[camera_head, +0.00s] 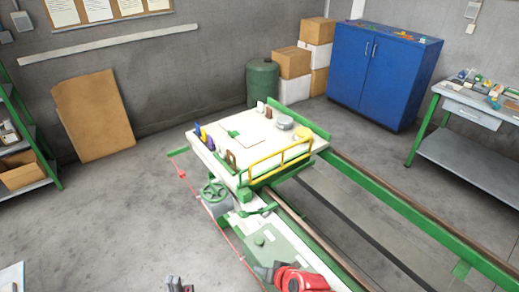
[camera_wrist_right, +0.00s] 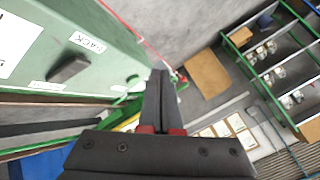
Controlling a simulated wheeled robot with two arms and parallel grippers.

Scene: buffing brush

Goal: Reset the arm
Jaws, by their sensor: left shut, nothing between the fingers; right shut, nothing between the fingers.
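My left gripper (camera_head: 177,284) shows only at the bottom edge of the head view, small and dark, with nothing seen in it. My right gripper (camera_head: 264,271) is in front of the lower green panel of the machine, with a red part of my arm beside it. In the right wrist view my right gripper (camera_wrist_right: 160,88) is shut, its two dark fingers together and nothing between them. Most of both arms is out of view.
A machine table (camera_head: 205,160) with small items, a yellow rail (camera_head: 280,158) and a green handwheel (camera_head: 214,190) stands ahead. Green rails (camera_head: 420,225) run right. A blue cabinet (camera_head: 375,70), boxes (camera_head: 292,62) and a workbench (camera_head: 470,115) stand behind. Floor at left is clear.

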